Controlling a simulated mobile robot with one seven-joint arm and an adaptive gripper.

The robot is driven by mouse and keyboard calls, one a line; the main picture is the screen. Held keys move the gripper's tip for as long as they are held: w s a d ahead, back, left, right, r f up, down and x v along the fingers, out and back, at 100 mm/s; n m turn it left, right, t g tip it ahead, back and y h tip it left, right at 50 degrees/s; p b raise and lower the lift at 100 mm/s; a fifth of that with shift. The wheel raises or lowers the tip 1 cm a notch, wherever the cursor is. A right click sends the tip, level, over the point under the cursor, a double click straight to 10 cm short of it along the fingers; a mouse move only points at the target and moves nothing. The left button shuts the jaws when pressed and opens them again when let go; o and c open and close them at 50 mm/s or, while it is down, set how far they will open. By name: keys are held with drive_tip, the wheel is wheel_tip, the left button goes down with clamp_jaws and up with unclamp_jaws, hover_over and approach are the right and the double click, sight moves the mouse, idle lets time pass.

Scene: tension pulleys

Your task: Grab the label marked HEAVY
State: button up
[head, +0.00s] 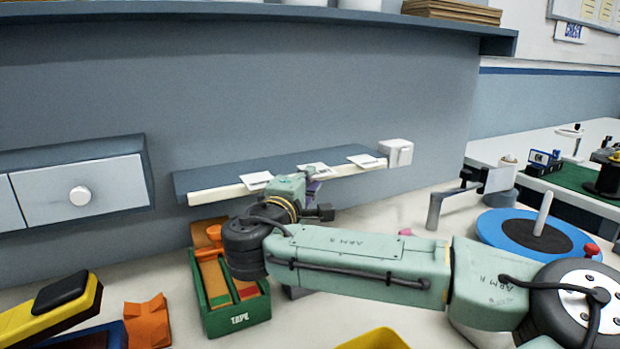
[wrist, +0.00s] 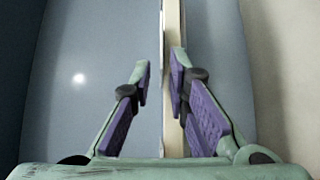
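Three small white labels stand along the front edge of a narrow wall shelf in the head view: a left label (head: 257,180), a middle label (head: 314,169) and a right label (head: 366,161). Their writing is too small to read, so I cannot tell which says HEAVY. My gripper (head: 313,188) is at the shelf front, just below the middle label. In the wrist view my gripper (wrist: 160,78) has its purple-padded fingers apart, on either side of a thin pale edge (wrist: 162,40). I cannot tell whether this edge is a label. No finger visibly clamps anything.
The shelf (head: 225,178) has a pale front strip and a white block (head: 397,153) at its right end. Below are a green TAPE box (head: 238,315), an orange block (head: 147,322) and a yellow-black tool (head: 50,310). A blue disc (head: 530,235) stands right.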

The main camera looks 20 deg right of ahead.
clamp_jaws()
idle(0.8)
wheel_tip(320, 180, up, 3)
drive_tip(key=shift+f+p, duration=0.2)
drive_tip(key=shift+p, duration=0.45)
drive_tip(key=s+a+r, duration=0.5)
drive_tip(key=s+a, duration=0.3)
drive_tip(key=s, duration=0.3)
drive_tip(key=shift+s+p, duration=0.35)
drive_tip(key=shift+p, duration=0.1)
